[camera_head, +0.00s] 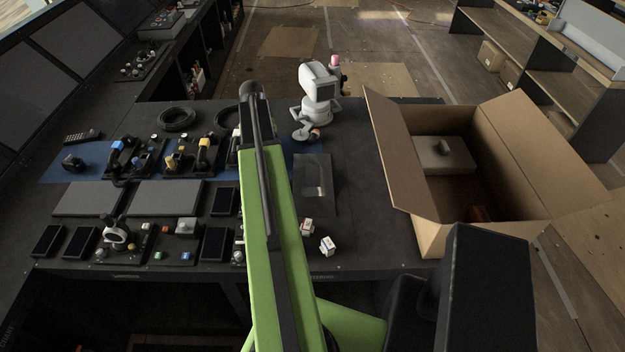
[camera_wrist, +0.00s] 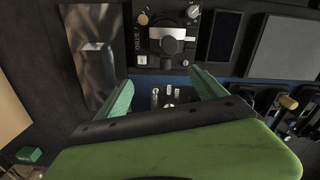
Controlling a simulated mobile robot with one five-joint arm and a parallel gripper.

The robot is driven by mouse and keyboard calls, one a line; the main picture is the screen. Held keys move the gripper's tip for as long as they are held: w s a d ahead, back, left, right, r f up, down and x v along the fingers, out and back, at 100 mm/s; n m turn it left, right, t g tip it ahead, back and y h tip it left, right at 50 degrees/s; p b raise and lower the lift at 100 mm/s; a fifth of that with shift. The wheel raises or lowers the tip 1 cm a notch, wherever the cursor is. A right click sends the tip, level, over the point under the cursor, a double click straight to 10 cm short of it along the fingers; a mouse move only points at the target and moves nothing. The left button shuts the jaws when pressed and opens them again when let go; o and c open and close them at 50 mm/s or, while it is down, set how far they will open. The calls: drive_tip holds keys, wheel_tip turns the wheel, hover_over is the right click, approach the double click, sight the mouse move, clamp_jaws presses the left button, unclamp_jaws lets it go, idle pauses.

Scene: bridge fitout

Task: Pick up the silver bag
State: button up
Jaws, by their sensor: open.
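The silver bag (camera_head: 313,172) lies flat on the dark console top, just right of my green arm and below the white robot-like device. In the wrist view the shiny bag (camera_wrist: 98,72) is at the upper left, with a small grey bar-like shape on it. My gripper (camera_wrist: 163,92) is open and empty, its two green fingers spread over a control panel with a black knob. The bag is to the left of the left finger in that view, outside the jaws. In the head view my arm hides the fingertips.
An open cardboard box (camera_head: 404,160) stands right of the bag, with a grey object (camera_head: 445,158) inside. A white device (camera_head: 317,100) stands behind the bag. Control panels and screens fill the left side.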

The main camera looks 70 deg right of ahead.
drive_tip(key=s+d+r+m, duration=0.1)
drive_tip(key=s+d+m, duration=0.1)
drive_tip(key=s+d, duration=0.45)
drive_tip(key=s+d+m, duration=0.1)
drive_tip(key=s+d, duration=0.3)
drive_tip(key=s, duration=0.5)
drive_tip(key=b, duration=1.2)
approach(314, 176)
drive_tip(key=f, duration=0.5)
drive_tip(key=shift+d+f, duration=0.15)
drive_tip(key=shift+d, duration=0.1)
wheel_tip(314, 176, down, 5)
drive_tip(key=b, duration=0.5)
drive_tip(key=shift+w+a+f, duration=0.1)
drive_tip(key=shift+a+f, duration=0.05)
drive_tip(key=shift+r, duration=0.2)
drive_tip(key=shift+c, duration=0.3)
drive_tip(key=c, duration=1.7)
